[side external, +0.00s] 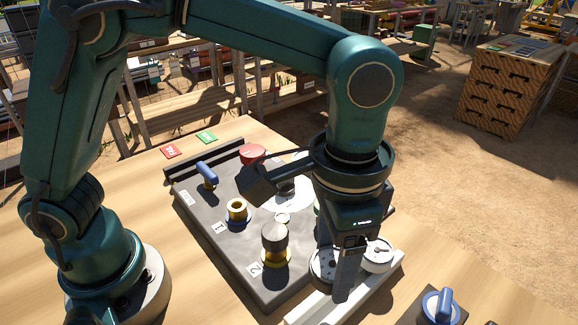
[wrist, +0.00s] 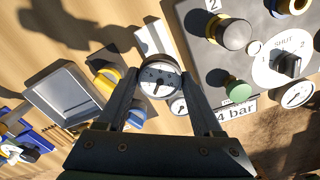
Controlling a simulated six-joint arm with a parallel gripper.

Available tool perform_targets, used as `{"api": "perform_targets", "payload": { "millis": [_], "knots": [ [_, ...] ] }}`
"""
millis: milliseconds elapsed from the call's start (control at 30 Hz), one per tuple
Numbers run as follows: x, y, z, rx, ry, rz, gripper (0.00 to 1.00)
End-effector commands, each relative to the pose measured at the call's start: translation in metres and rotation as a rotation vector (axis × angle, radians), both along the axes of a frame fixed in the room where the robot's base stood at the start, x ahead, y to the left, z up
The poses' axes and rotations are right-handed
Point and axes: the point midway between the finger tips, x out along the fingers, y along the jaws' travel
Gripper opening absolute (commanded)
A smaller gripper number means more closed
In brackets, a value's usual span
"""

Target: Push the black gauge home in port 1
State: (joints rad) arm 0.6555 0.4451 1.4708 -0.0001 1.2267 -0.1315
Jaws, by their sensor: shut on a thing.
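My gripper (wrist: 159,76) is shut on a round gauge with a white dial and dark rim (wrist: 157,79), seen in the wrist view. In the side view my gripper (side external: 346,292) is low over the white rack (side external: 302,314), where two white dials show beside the front finger; which one is held is unclear. Whether the held gauge touches the rack is also unclear. Port 1 (side external: 237,210) is an open brass ring on the dark panel (side external: 215,242), beside the label "1". It shows at the top right of the wrist view (wrist: 291,5). My gripper is well away from it.
Port 2 holds a tall dark-capped fitting (side external: 274,237) between port 1 and my gripper. The panel also carries a blue handle (side external: 207,174), a red knob (side external: 252,153) and a black selector (wrist: 290,64). A green cap (wrist: 238,90) stands near my gripper. Blue-handled part (side external: 439,306) lies front right.

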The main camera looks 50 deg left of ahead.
Motion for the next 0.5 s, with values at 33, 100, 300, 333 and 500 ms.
{"api": "perform_targets", "payload": {
  "millis": [33,100,300,333,500],
  "knots": [
    [0.001,0.0,0.004,-0.002,-0.002,0.0,0.0],
    [0.001,-0.001,0.014,-0.004,-0.005,0.0,0.0],
    [0.001,-0.001,0.061,-0.008,-0.009,0.0,0.0],
    [0.001,-0.001,0.065,-0.005,-0.007,0.0,0.0],
    [0.001,-0.001,0.089,-0.003,-0.004,0.0,0.0]
  ]
}}
